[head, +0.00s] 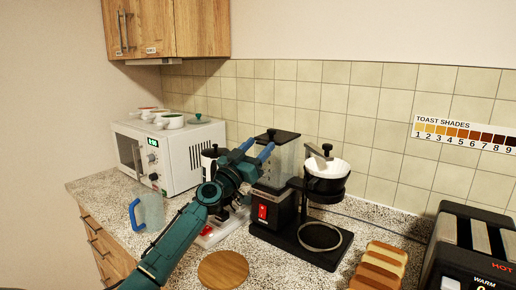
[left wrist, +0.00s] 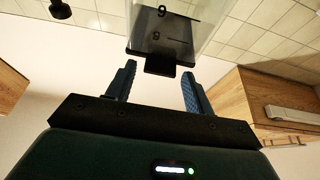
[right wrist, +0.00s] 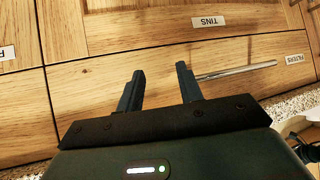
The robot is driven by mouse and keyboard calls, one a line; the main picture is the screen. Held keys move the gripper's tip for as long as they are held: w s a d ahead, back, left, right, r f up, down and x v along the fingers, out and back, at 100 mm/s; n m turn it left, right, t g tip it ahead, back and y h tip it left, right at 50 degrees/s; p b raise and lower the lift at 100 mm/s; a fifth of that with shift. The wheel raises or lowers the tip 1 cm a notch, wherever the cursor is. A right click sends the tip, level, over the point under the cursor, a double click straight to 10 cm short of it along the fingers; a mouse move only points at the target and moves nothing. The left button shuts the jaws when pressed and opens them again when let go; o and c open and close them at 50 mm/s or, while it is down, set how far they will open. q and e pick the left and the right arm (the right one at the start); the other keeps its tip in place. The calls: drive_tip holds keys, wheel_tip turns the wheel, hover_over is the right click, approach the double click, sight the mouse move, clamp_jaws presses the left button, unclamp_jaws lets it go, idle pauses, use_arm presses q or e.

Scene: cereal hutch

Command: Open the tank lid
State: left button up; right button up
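The coffee maker (head: 268,196) stands on the counter with its clear water tank (head: 288,160) at the back. The tank's black lid (head: 282,137) looks shut. In the left wrist view the clear tank (left wrist: 200,15) shows number marks, and a black tab (left wrist: 160,66) sticks out between the fingertips. My left gripper (head: 258,148) is open in front of the tank's upper part; I cannot tell if a finger touches the tab. My right gripper (right wrist: 160,70) is open and empty, facing wooden drawers, and is out of the head view.
A black cone stand with a white dripper (head: 328,170) stands close right of the tank. A microwave (head: 170,150) and blue-handled jug (head: 148,213) are at left. Bread slices (head: 382,265), a toaster (head: 470,250) and a round wooden board (head: 223,268) are in front and right.

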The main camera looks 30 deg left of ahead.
use_arm(q)
drive_tip(key=shift+c, duration=1.4)
drive_tip(key=c, duration=0.8)
clamp_jaws()
use_arm(e)
drive_tip(key=shift+w+r, duration=0.2)
drive_tip(key=shift+r, duration=0.1)
use_arm(q)
drive_tip(key=shift+r, duration=0.1)
use_arm(e)
drive_tip(key=shift+w+d, duration=0.1)
drive_tip(key=shift+w, duration=0.05)
